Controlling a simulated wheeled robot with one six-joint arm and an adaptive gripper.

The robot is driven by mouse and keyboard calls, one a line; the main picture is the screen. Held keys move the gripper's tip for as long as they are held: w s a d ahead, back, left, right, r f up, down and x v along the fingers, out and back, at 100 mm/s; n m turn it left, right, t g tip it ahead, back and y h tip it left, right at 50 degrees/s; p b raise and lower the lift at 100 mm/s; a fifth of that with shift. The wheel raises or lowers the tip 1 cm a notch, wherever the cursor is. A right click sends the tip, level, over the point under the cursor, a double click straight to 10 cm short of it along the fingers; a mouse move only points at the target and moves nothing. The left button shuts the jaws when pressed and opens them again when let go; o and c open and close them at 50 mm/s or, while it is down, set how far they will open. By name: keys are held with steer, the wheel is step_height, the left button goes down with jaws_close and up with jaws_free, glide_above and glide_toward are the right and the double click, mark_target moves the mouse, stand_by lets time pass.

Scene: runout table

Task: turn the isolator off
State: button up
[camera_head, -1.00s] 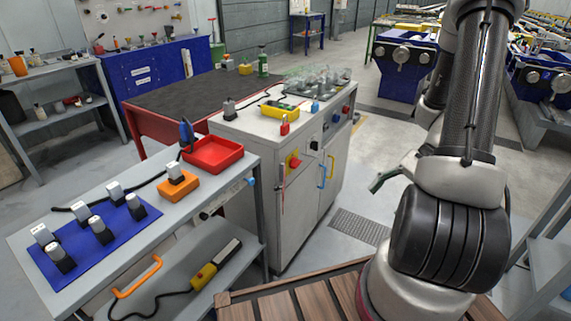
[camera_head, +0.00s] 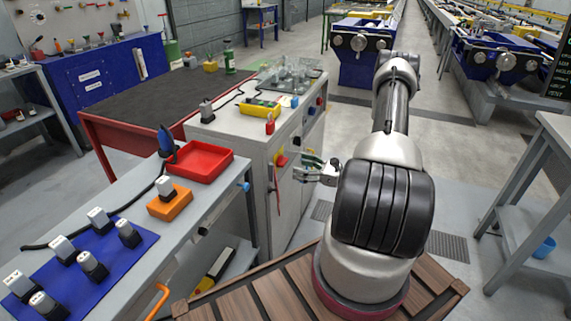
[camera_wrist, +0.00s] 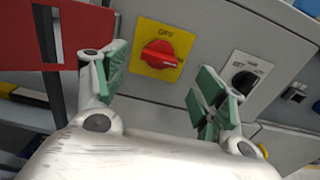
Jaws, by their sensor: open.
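The isolator (camera_wrist: 161,54) is a red rotary knob on a yellow square plate on the grey cabinet front. In the wrist view it sits between and beyond the green-padded fingertips of my gripper (camera_wrist: 160,92), which is open and apart from it. The knob's pointer lies roughly crosswise. Lettering above it seems to read OFF; other lettering is too small to read. In the head view my gripper (camera_head: 318,168) is in front of the cabinet, close to the isolator (camera_head: 282,160).
A black selector (camera_wrist: 243,82) sits right of the isolator on the cabinet. A red flat piece (camera_wrist: 75,35) stands at the left of the wrist view. The bench with a red tray (camera_head: 203,176) is left of the cabinet.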

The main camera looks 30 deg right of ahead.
mark_target(286, 163)
steer(key=shift+x, duration=2.8)
steer(key=c, duration=1.1)
